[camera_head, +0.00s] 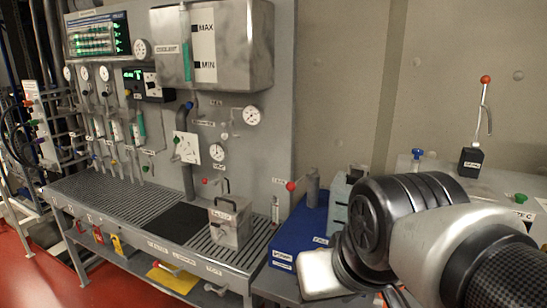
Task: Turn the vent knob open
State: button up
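I cannot tell for sure which knob is the vent knob, as the labels are too small to read. A green knob (519,198) stands on the light grey cabinet at the far right. A blue knob (417,153) stands on a stem at the back of that side. Another small green knob (176,139) is on the pipe at the wall panel. My arm comes in from the lower right and covers much of the right bench. My gripper's fingers do not show; they are hidden behind the arm or out of frame.
A red-tipped lever (485,79) rises from a black base behind my arm. A blue box (300,228) and a metal canister (231,222) stand on the benches left of my arm. A large coolant tank (240,45) hangs above. The grated bench (100,188) at left is mostly clear.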

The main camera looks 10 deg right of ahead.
aim_at(417, 152)
jog(key=z, duration=1.1)
